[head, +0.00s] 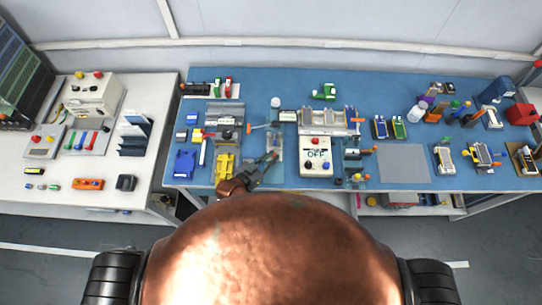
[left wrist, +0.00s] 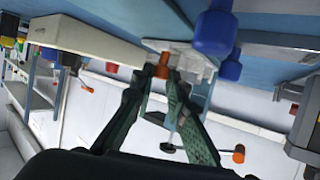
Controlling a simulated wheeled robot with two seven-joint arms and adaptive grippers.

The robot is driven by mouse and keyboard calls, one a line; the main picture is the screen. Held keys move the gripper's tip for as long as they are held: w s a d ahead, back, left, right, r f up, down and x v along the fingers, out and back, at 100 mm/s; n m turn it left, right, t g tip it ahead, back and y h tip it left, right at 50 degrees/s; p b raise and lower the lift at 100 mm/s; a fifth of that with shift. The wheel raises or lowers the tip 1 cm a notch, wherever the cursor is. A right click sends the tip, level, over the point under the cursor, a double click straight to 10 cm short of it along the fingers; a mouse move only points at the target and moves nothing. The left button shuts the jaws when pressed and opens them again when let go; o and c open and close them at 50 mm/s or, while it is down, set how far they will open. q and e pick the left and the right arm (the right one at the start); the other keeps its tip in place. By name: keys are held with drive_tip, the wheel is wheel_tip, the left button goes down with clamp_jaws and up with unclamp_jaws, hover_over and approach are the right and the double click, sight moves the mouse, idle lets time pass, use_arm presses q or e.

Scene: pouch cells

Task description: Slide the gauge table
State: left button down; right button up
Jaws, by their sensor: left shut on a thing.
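My left gripper (head: 270,158) reaches over the front of the blue bench, at a small pale fixture (head: 275,142) that looks like the gauge table. In the left wrist view the gripper's dark green fingers (left wrist: 163,82) are closed around an orange-brown knob (left wrist: 160,62). The knob sits against a pale block (left wrist: 190,58), which appears to be part of the same fixture. The fingers hide part of the knob. My right gripper is not in view.
A white box marked OFF (head: 315,157) stands close to the right of my left gripper. A yellow fixture (head: 224,166) stands to its left. In the left wrist view, a blue rounded part (left wrist: 213,32) is near the fingers. A grey mat (head: 404,164) lies bare further right.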

use_arm(q)
drive_tip(key=s+p, duration=0.4)
drive_tip(key=s, duration=0.8)
drive_tip(key=shift+s+f, duration=0.1)
drive_tip(key=shift+s, duration=0.3)
drive_tip(key=c, duration=2)
unclamp_jaws()
drive_tip(key=shift+s, duration=0.15)
drive_tip(key=shift+o, duration=0.6)
